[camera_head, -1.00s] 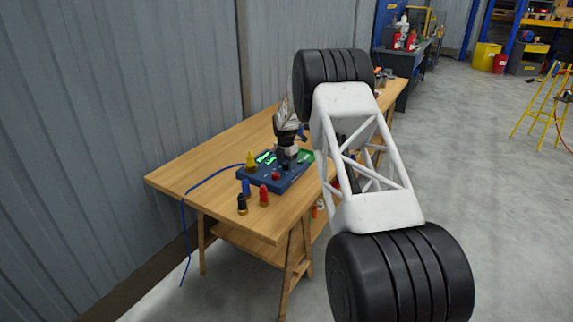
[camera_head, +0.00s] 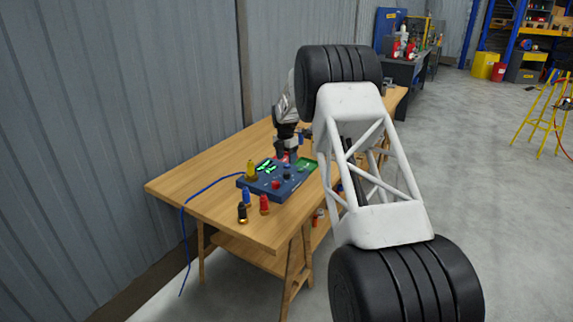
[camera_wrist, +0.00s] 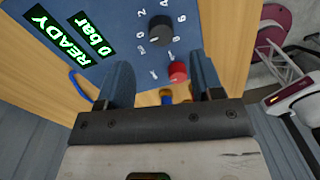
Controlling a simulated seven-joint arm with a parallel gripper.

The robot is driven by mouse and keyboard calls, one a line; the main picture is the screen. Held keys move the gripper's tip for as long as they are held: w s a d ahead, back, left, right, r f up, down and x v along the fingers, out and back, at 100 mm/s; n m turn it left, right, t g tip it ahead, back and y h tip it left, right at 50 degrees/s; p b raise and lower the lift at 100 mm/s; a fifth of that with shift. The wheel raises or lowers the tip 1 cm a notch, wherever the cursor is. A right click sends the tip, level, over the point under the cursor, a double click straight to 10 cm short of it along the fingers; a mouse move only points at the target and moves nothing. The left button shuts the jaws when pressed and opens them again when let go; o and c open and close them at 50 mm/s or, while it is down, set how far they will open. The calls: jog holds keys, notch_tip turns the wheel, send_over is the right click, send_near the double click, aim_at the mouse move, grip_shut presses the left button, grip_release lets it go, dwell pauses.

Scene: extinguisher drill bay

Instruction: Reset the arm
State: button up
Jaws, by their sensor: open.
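A blue control box (camera_head: 285,192) stands on the wooden table, with lit green displays, a black knob and a red button. In the wrist view its panel (camera_wrist: 112,22) reads READY and 0 bar. The black knob (camera_wrist: 160,30) and the red button (camera_wrist: 178,71) show beyond my fingers. My gripper (camera_wrist: 158,78) is open, with nothing between its fingers that I can see it touching. In the head view my gripper (camera_head: 289,152) hangs over the far side of the box; its fingertips are hard to make out there.
A yellow piece (camera_head: 251,170) is at the box's left end. Blue (camera_head: 246,197), black (camera_head: 242,213) and red (camera_head: 264,204) plugs stand in front. A blue cable (camera_head: 205,190) runs off the left edge. The table (camera_head: 185,170) is bare at left; a corrugated wall (camera_head: 90,120) is behind.

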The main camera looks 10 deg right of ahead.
jog(key=shift+r, duration=0.25)
jog(key=shift+s+a+r, duration=0.1)
jog(key=shift+s+r, duration=0.25)
jog(key=shift+r, duration=0.1)
jog(key=s+a+r+m+t, duration=0.15)
jog(key=s+r+m, duration=0.25)
jog(key=s+r, duration=0.5)
jog(key=s+a+r+m, duration=0.2)
jog(key=s+r+m, duration=0.3)
jog(key=s, duration=0.8)
jog(key=s+a+r+m, duration=0.2)
jog(key=s+r+m, duration=0.1)
jog(key=s+r, duration=0.65)
jog(key=s+a+f+m, duration=0.1)
jog(key=s+m, duration=0.5)
jog(key=s, duration=1.4)
jog(key=s+a+f+m+t, duration=0.1)
jog(key=s+f+m, duration=0.3)
jog(key=s, duration=1.6)
jog(key=m, duration=0.3)
jog(key=shift+a+f, duration=0.15)
jog(key=shift+a, duration=0.25)
